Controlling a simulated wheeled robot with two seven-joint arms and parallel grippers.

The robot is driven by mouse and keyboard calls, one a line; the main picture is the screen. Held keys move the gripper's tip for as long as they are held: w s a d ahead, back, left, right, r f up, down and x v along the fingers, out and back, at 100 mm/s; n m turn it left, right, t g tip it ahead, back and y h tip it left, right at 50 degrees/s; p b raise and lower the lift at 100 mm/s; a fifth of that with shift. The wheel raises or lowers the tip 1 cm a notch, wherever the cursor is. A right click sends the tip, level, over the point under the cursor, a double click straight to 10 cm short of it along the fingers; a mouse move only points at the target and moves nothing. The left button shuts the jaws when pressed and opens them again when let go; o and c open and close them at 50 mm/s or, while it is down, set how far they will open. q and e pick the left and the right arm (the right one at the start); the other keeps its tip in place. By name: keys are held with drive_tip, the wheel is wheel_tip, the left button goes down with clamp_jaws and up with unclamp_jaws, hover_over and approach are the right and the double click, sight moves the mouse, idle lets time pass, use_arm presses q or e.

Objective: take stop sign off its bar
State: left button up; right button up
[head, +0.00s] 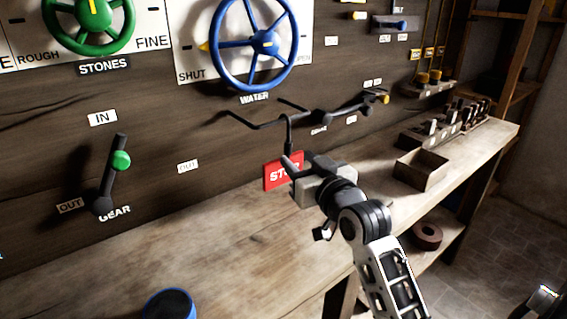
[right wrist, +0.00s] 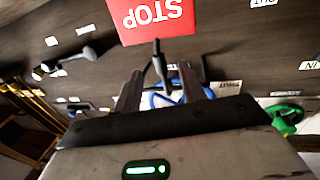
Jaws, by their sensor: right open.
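The red stop sign (head: 270,176) with white letters hangs below the dark bent bar (head: 252,125) on the wall, by a dark hanger (head: 289,134). My right gripper (head: 293,168) is open at the sign's right side and hides part of it. In the right wrist view the sign (right wrist: 152,18) shows upside down beyond the fingertips. A dark stem (right wrist: 158,62) appears between the open fingers of my right gripper (right wrist: 160,82); I cannot tell whether they touch it.
The wooden bench (head: 240,245) below is mostly bare, with a blue-rimmed container (head: 170,304) at the front and an open wooden box (head: 421,172) at right. A blue wheel (head: 262,43), green wheel (head: 92,20) and green-knobbed lever (head: 119,161) stick out from the wall.

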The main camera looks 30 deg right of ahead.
sight(290, 153)
drive_tip(key=w, duration=0.5)
drive_tip(key=w+d, duration=0.1)
drive_tip(key=w, duration=0.2)
drive_tip(key=shift+f, duration=0.15)
drive_tip(key=shift+s, duration=0.1)
clamp_jaws()
